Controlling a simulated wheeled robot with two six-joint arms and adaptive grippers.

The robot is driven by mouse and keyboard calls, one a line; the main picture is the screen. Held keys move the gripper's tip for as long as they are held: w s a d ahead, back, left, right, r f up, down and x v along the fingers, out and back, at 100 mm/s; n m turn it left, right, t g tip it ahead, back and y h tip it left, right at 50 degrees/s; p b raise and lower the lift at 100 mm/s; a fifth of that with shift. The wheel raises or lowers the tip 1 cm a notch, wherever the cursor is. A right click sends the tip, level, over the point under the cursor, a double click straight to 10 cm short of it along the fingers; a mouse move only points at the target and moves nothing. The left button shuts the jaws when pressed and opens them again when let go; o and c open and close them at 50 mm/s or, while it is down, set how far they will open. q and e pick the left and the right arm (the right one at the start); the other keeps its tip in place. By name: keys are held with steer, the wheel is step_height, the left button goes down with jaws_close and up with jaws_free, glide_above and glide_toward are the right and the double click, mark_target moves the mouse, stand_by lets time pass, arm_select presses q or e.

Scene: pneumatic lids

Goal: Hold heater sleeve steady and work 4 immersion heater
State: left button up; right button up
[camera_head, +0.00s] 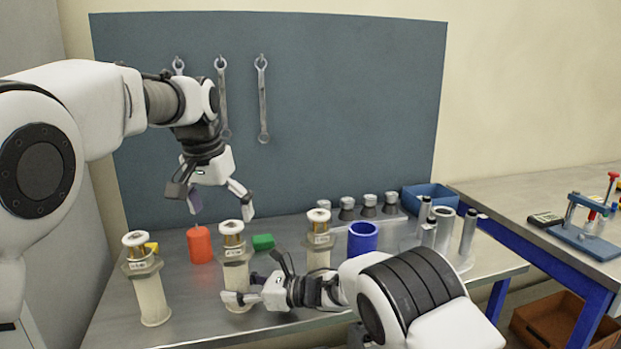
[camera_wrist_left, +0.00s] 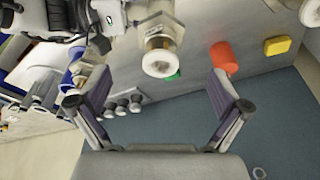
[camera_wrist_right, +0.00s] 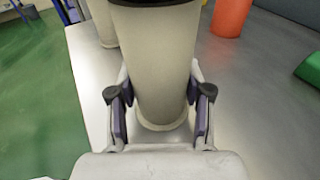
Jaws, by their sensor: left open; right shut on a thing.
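Three cream heater sleeves stand upright on the bench, a left one (camera_head: 151,297), a middle one (camera_head: 237,274) and a right one (camera_head: 318,257). Each has a hex collar and an immersion heater with a white cap, such as the middle heater (camera_head: 232,234). My right gripper (camera_head: 240,298) is shut around the lower part of the middle sleeve, which fills its jaws in the right wrist view (camera_wrist_right: 160,70). My left gripper (camera_head: 222,208) is open and empty, above and slightly behind the middle heater. The left wrist view shows that heater's white cap (camera_wrist_left: 162,62) from above, apart from the fingers.
A red cylinder (camera_head: 200,246), a green block (camera_head: 263,242) and a yellow block (camera_head: 151,247) lie among the sleeves. A blue cup (camera_head: 362,238), a blue bin (camera_head: 430,196) and several metal cylinders stand right. Wrenches (camera_head: 263,100) hang on the back panel.

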mark_target(228, 232)
arm_select(q)
steer(key=shift+w+x, duration=0.2)
steer(key=shift+x, duration=4.15)
steer(key=c, duration=1.7)
